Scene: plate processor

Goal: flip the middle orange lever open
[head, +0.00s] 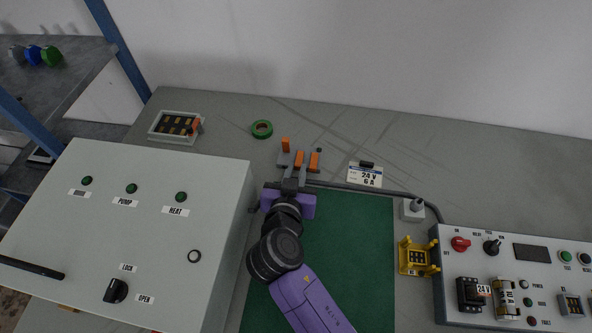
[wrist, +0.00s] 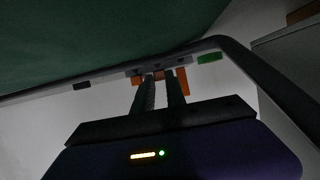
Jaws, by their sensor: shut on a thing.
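A small grey connector block (head: 283,158) with orange levers lies on the bench behind the green mat. The left orange lever (head: 286,144) sticks out toward the back. The middle orange lever (head: 299,158) and the right orange lever (head: 315,161) stand closer to me. My gripper (head: 292,170) reaches the block from the front, its jaws shut on the middle lever. In the wrist view my gripper (wrist: 160,78) has its two fingers close together, with a bit of orange between the tips. The right lever (wrist: 183,82) shows beside the fingers. The fingers partly hide the middle lever.
A green tape roll (head: 262,129) and a tray of parts (head: 176,127) lie at the back left. A 24 V label plate (head: 365,175) lies right of the block. A large control box (head: 130,230) stands left of my arm. A yellow holder (head: 417,257) is right of the green mat (head: 365,240).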

